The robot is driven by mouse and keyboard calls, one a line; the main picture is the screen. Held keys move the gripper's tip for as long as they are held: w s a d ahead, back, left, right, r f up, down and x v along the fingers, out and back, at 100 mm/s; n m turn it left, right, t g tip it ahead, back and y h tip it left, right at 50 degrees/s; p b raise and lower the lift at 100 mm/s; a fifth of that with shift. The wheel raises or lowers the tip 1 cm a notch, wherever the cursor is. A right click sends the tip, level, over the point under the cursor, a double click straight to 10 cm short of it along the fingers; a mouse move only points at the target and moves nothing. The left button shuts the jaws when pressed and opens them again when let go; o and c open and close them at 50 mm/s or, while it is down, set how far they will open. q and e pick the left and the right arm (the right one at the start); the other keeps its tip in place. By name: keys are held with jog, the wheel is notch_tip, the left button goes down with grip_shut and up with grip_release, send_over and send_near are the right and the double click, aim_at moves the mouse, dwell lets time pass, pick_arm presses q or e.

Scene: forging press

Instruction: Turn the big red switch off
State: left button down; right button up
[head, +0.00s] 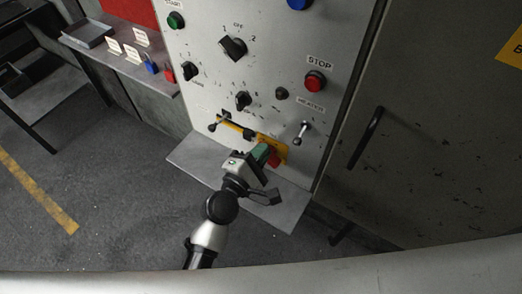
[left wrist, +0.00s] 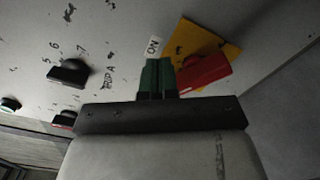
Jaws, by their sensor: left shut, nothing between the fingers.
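The big red switch (head: 274,159) sits on a yellow plate (head: 281,146) low on the grey control panel. In the head view my left gripper (head: 262,153) partly covers it. In the left wrist view the red switch handle (left wrist: 204,70) lies at a slant across the yellow plate (left wrist: 229,51), with an ON label (left wrist: 153,46) to its left. My left gripper's green fingertips (left wrist: 158,75) are shut and empty, close beside the left end of the red handle. I cannot tell whether they touch it. My right gripper is not in view.
The panel also holds a red STOP button (head: 315,81), a black rotary knob (head: 233,48), a small lever (head: 300,132) and a black-and-yellow bar (head: 234,126) near the switch. A grey ledge (head: 287,212) juts out below. A cabinet door handle (head: 366,138) stands at right.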

pick_arm(q)
jog(key=shift+w+a+f+b, duration=0.2)
jog(key=shift+a+f+b, duration=0.1)
jog(key=shift+f+b, duration=0.15)
jog(key=shift+w+a+f+b, duration=0.2)
jog(key=shift+a+f+b, duration=0.1)
jog(key=shift+f, duration=0.25)
dwell(2.2)
jog(key=shift+r, duration=0.15)
dwell(0.4)
jog(key=shift+s+r+p, duration=0.25)
jog(key=shift+r+p, duration=0.05)
jog(key=shift+p, duration=0.2)
jog(key=v, duration=0.8)
jog(key=shift+b, duration=0.35)
